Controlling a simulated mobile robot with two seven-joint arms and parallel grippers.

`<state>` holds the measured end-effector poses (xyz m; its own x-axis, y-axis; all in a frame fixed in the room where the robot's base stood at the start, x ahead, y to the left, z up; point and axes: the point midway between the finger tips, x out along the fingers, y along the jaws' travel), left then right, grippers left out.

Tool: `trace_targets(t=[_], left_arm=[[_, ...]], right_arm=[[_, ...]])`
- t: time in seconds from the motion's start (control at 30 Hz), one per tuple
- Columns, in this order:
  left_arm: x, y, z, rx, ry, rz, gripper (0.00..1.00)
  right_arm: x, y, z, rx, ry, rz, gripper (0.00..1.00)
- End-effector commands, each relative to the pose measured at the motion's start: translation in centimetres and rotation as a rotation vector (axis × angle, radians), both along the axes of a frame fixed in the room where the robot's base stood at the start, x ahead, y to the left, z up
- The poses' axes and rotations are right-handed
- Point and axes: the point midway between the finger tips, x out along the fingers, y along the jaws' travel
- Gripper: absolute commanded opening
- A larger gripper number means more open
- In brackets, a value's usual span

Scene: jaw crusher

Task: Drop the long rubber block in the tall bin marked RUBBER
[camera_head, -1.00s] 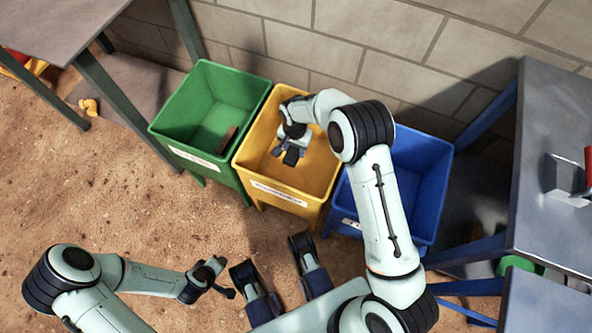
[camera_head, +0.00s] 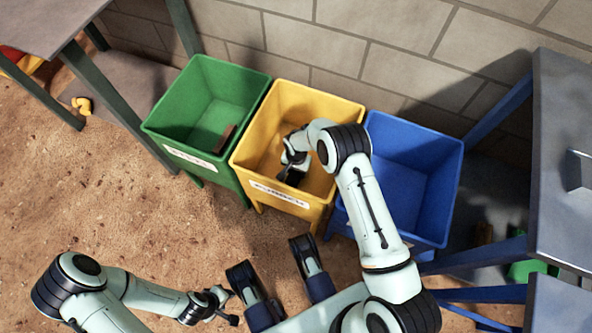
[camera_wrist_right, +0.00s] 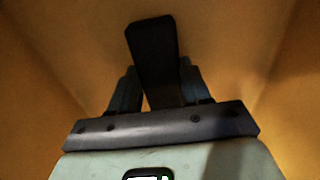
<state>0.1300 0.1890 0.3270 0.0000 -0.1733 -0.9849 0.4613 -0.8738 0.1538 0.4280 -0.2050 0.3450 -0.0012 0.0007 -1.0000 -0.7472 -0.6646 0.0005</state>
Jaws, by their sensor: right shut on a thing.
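The long rubber block is a dark, long bar; in the right wrist view the block (camera_wrist_right: 152,55) stands out between the two fingers. My right gripper (camera_wrist_right: 155,90) is shut on it. In the head view my right gripper (camera_head: 291,172) is down inside the yellow bin (camera_head: 277,195), below its rim, with the orange-yellow walls around it. The yellow bin is the middle one of three and has a white label on its front, too small to read surely. My left gripper (camera_head: 226,304) is at the lower left, away from the bins; its fingers are too small to judge.
A green bin (camera_head: 190,112) with a brown piece (camera_head: 226,138) inside stands left of the yellow bin. A blue bin (camera_head: 415,180) stands right. A block wall (camera_head: 400,40) is behind. Tables flank both sides; the left table (camera_head: 40,20) and right table (camera_head: 560,130) limit room.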

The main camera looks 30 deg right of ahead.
Motion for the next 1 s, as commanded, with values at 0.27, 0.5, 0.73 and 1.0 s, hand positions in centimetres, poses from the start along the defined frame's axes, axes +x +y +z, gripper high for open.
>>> trace_targets(t=[0.27, 0.5, 0.73, 1.0], left_arm=[[-0.34, 0.03, -0.17, -0.002, 0.012, 0.001, 0.43], [-0.84, 0.11, -0.54, -0.002, 0.028, 0.002, 0.43], [-0.84, 0.12, -0.48, -0.002, 0.028, 0.002, 0.43], [-0.22, 0.02, 0.01, -0.001, 0.008, 0.001, 0.43]], right_arm=[[0.07, 0.01, -0.47, 0.000, -0.003, 0.001, 0.11], [0.07, 0.02, -0.85, 0.000, -0.001, 0.001, 0.11], [0.03, 0.01, -0.81, 0.000, -0.001, 0.001, 0.73], [0.03, -0.01, -0.28, 0.000, -0.001, 0.001, 0.73]])
